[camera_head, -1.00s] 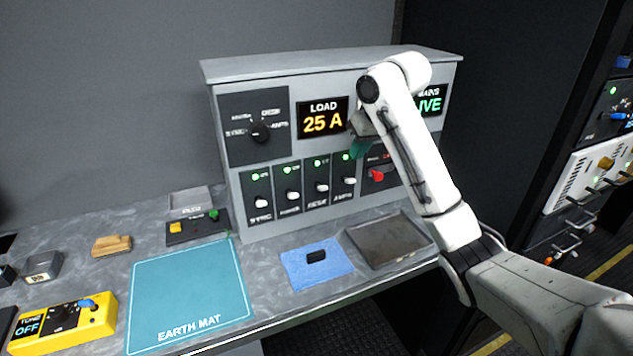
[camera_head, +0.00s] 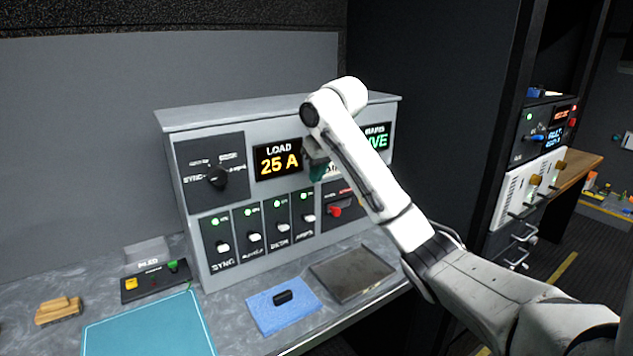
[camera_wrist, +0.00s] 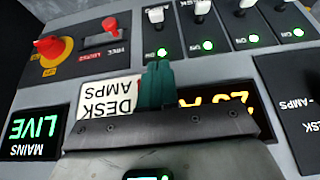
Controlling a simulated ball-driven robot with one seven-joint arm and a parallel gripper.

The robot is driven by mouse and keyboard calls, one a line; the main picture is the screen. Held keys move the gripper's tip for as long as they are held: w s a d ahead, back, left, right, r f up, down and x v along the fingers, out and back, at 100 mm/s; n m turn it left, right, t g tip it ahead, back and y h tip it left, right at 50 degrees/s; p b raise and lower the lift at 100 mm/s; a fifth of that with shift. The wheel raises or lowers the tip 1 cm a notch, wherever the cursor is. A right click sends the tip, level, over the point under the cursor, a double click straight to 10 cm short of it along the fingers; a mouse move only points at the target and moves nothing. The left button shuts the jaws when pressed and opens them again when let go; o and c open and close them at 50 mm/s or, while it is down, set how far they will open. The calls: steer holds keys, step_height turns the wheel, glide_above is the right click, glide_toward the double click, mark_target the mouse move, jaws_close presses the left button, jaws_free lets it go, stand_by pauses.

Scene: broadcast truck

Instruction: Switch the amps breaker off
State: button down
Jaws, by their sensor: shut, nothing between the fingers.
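The amps breaker (camera_head: 309,217) is the rightmost of the row of white-lever breakers on the grey panel. Its lever points down in the head view, below a lit green lamp. In the upside-down wrist view the amps breaker (camera_wrist: 155,14) is at top centre, its green lamp (camera_wrist: 162,53) lit. My gripper (camera_head: 318,172) is in front of the panel, above the amps breaker in the head view. In the wrist view the green fingertips of my gripper (camera_wrist: 156,68) are together and empty, just short of the lamp. Whether they touch the panel cannot be told.
Other breakers, such as desk (camera_head: 283,227) and sync (camera_head: 223,246), stand left of amps. A red switch (camera_head: 335,211) is close on the right. The load display (camera_head: 278,160) reads 25 A. A blue cloth (camera_head: 262,312) and dark tray (camera_head: 350,274) lie on the counter below.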

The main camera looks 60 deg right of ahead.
steer(key=p, duration=0.1)
glide_above(313, 219)
steer(key=f, duration=0.5)
steer(key=w+f, duration=0.1)
steer(key=f, duration=0.1)
steer(key=shift+d+f, duration=0.25)
steer(key=shift+d, duration=0.05)
steer(key=shift+s+a+f+p, duration=0.15)
steer(key=shift+s+f+p, duration=0.1)
steer(key=shift+f, duration=0.3)
steer(key=shift+s+a+f+p, duration=0.1)
steer(key=shift+s+f, duration=0.1)
steer(key=shift+f, duration=0.3)
steer(key=shift+s+a+f, duration=0.15)
steer(key=shift+f, duration=0.5)
steer(key=shift+s+a+f+t+h+p, duration=0.15)
steer(key=shift+f+t+h+p, duration=0.15)
steer(key=shift+t, duration=0.2)
steer(key=shift+s+a+f+t+h, duration=0.2)
steer(key=shift+f+t+h, duration=0.1)
steer(key=shift+t, duration=0.1)
steer(key=t+b, duration=0.1)
steer(key=f+t+h+b, duration=0.1)
steer(key=shift+s+a+h+b, duration=0.1)
steer(key=shift+s+h+b, duration=0.2)
steer(key=shift+s, duration=0.1)
steer(key=shift+r, duration=0.1)
steer(key=shift+r+p, duration=0.65)
steer(key=shift+p, duration=0.3)
